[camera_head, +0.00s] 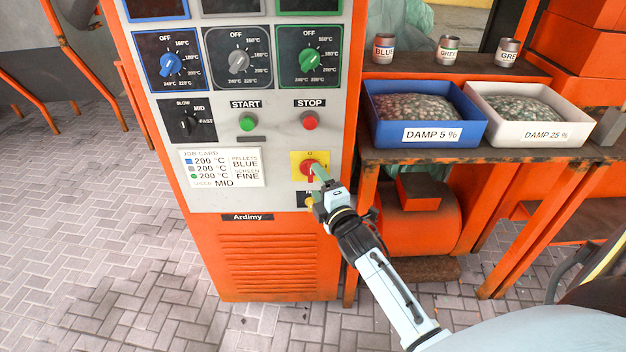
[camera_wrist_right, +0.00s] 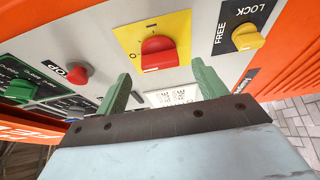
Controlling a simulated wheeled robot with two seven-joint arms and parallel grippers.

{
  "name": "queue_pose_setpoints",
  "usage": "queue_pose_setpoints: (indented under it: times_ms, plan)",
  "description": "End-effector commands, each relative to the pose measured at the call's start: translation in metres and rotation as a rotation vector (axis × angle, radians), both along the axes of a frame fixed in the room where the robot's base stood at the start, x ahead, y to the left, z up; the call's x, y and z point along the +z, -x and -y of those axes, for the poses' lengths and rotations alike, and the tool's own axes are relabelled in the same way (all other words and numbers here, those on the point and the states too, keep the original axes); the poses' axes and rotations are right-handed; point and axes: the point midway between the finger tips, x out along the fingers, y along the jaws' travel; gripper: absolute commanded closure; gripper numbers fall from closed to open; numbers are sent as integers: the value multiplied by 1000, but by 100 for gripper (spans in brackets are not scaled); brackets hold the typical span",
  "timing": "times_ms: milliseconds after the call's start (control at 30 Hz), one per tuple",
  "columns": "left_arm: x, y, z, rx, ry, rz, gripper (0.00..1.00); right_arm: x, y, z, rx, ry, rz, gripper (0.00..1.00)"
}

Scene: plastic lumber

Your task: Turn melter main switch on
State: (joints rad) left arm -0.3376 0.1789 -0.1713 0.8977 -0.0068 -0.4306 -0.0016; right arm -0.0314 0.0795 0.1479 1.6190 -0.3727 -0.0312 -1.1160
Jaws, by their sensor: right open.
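The melter main switch (camera_head: 306,167) is a red knob on a yellow plate, low on the grey panel of the orange melter. In the right wrist view the red knob (camera_wrist_right: 158,48) shows close, with its handle lying roughly across the picture and a small mark left of it. My right gripper (camera_head: 317,170) is at the switch in the head view, partly covering its plate. In the wrist view its two green fingers (camera_wrist_right: 160,76) are apart and empty, pointing at the knob. I cannot tell whether they touch it. My left gripper is not in view.
A yellow FREE/LOCK knob (camera_wrist_right: 248,37) is beside the switch. Above are the red STOP button (camera_head: 310,121), green START button (camera_head: 247,122) and several dials. A table (camera_head: 395,155) with blue (camera_head: 377,139) and white (camera_head: 488,133) pellet trays stands at the right.

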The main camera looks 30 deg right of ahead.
Motion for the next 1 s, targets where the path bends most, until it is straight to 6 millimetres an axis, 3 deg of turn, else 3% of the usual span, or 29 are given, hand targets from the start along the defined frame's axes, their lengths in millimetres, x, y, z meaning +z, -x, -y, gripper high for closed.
queue_pose_setpoints:
  times_ms: [233,633,900,1000]
  plan:
    - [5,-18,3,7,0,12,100,-1,-31,5,1,0,0,29]
    - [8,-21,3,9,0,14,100,0,-36,6,1,-1,-1,30]
    - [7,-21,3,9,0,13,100,0,-36,6,0,-1,-1,66]
    - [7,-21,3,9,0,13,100,0,-36,6,0,-1,-1,74]
